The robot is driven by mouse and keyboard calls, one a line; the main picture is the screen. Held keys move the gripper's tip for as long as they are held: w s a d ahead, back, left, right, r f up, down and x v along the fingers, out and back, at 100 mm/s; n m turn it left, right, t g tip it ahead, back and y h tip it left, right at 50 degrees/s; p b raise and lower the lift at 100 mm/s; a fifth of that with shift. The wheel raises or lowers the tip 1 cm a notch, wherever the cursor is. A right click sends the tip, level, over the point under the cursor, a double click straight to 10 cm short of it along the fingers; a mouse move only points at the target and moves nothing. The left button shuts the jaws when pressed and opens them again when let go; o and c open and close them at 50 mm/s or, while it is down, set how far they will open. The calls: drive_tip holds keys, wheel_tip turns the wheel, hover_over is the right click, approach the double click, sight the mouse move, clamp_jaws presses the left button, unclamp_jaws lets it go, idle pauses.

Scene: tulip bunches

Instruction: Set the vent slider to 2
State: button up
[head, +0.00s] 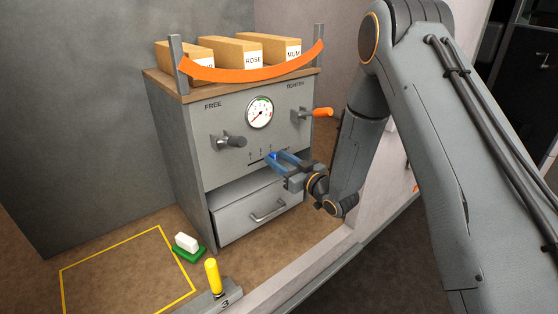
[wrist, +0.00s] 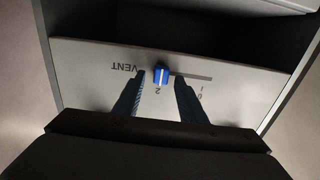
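The vent slider's blue knob (wrist: 161,71) stands at the left end of its slot (wrist: 195,76) in the wrist view, where the panel appears upside down. A mark that looks like a 2 (wrist: 157,90) is right beside the knob. The word VENT (wrist: 125,68) is on the other side. My gripper (wrist: 160,77) is open, with one fingertip on each side of the knob and small gaps showing. In the head view, my gripper (head: 276,157) reaches the grey cabinet front from the right, and its fingers partly hide the slider.
Below the slider is a drawer (head: 262,208) with a bar handle. A dark knob (head: 233,141) and an orange-handled clamp (head: 321,112) stick out of the cabinet front beside a dial (head: 260,112). A yellow post (head: 212,276) and a green-based white block (head: 187,245) stand in front.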

drive_tip(key=b+v, duration=0.2)
drive_tip(key=v, duration=0.6)
drive_tip(key=shift+w, duration=0.1)
drive_tip(key=s+d+f+m+g+h, duration=0.1)
drive_tip(key=s+d+m+g+h, duration=0.15)
drive_tip(key=d+h, duration=0.35)
drive_tip(key=s+d+f+m+g+h, duration=0.1)
drive_tip(key=s+d+m+g+h, duration=0.2)
drive_tip(key=d, duration=0.5)
drive_tip(key=s+d+m+g+h, duration=0.1)
drive_tip(key=s+d+g, duration=0.1)
drive_tip(key=s, duration=0.9)
drive_tip(key=s+d+r+m+g+h, duration=0.1)
drive_tip(key=s+g, duration=0.4)
drive_tip(key=s, duration=0.7)
drive_tip(key=shift+d+r+m+h, duration=0.35)
drive_tip(key=shift+d+m+h, duration=0.25)
drive_tip(key=shift+d, duration=0.55)
